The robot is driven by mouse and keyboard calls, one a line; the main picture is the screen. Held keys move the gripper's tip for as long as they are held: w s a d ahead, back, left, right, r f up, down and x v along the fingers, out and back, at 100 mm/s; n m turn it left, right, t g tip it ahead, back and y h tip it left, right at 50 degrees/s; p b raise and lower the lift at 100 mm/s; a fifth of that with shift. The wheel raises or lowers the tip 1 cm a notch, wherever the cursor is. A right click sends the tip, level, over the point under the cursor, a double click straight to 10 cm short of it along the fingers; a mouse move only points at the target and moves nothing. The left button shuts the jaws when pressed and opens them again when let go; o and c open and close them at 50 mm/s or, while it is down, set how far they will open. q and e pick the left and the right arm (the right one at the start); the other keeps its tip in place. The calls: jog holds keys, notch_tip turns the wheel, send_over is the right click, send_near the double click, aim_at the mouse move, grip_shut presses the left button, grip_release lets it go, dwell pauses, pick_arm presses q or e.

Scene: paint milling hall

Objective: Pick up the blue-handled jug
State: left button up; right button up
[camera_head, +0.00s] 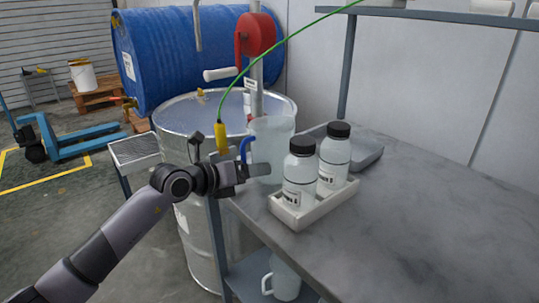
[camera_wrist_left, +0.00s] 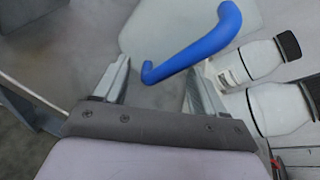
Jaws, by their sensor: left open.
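The blue-handled jug (camera_head: 271,142) is pale and translucent. It stands upright at the table's left end, beside the steel drum. Its blue handle (camera_head: 246,147) faces left, towards my left gripper (camera_head: 254,172). The gripper is open at the jug's near side and hides part of its lower wall. In the left wrist view the blue handle (camera_wrist_left: 195,48) crosses just beyond and partly between the open fingers of my left gripper (camera_wrist_left: 157,72). I cannot tell whether they touch it. My right gripper is in neither view.
Two black-capped white bottles (camera_head: 300,172) stand in a white tray (camera_head: 315,209) close right of the jug. A grey tray (camera_head: 368,154) lies behind. A steel drum (camera_head: 175,112) with a red hand pump (camera_head: 256,34) stands left. A white jug (camera_head: 284,279) sits below. The tabletop's right side is clear.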

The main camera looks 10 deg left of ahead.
pick_arm(q)
jog(key=shift+w+d, duration=0.1)
jog(key=shift+w, duration=0.05)
grip_shut()
dwell(0.4)
